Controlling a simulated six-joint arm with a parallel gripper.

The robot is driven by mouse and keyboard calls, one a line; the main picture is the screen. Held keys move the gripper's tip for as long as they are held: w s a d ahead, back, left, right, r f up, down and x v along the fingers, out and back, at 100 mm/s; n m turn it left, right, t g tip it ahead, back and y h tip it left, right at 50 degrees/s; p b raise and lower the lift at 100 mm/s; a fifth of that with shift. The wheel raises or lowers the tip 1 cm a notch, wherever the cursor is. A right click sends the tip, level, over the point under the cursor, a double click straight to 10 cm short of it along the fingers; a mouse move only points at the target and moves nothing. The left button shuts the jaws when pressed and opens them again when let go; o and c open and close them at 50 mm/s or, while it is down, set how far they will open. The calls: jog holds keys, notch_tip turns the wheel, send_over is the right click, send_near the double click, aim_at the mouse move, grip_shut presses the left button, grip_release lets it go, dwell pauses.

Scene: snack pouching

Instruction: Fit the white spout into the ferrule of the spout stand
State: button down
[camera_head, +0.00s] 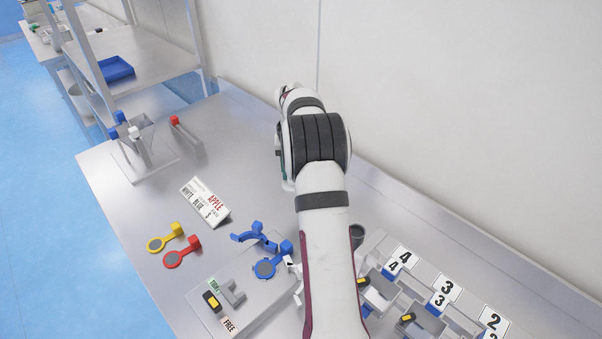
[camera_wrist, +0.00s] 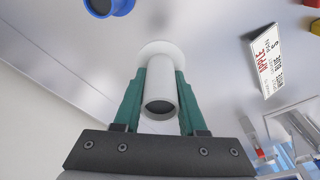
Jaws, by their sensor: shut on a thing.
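My gripper (camera_wrist: 159,80), with green fingers, is shut on the white spout (camera_wrist: 158,68) in the wrist view. The spout is a white tube with a dark open end facing the camera and a wide round flange at its far end. In the head view my arm hides the gripper and the spout. A metal stand (camera_head: 150,167) with upright blue and white pieces stands at the left of the table; part of it shows at the lower right of the wrist view. I cannot make out the ferrule in either view.
A printed card (camera_head: 205,203) stands mid-table. Yellow (camera_head: 165,238) and red (camera_head: 182,251) scoop-like tools lie before it, with blue parts (camera_head: 265,266) to their right. Numbered bins (camera_head: 432,320) are at right. The wall rises behind.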

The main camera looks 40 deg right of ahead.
jog(key=w+a+r+n, duration=0.15)
jog(key=a+r, duration=0.25)
jog(key=a, duration=0.4)
jog(key=a+r+n, duration=0.2)
jog(key=a+r, duration=0.2)
jog(key=a, duration=0.3)
jog(key=s+a+r+n+y, duration=0.1)
jog(key=s+a+r+n, duration=0.2)
jog(key=a, duration=0.4)
jog(key=s+a+r+n, duration=0.1)
jog(key=s+a+r, duration=0.1)
jog(key=s+a, duration=0.35)
jog(key=s+d+f+m, duration=0.2)
jog(key=d+f, duration=0.6)
jog(key=f, duration=0.5)
jog(key=shift+s+d, duration=0.2)
jog(key=shift+s, duration=0.35)
jog(key=shift+f, duration=0.15)
jog(key=shift+f, duration=2.05)
jog(key=shift+f, duration=0.9)
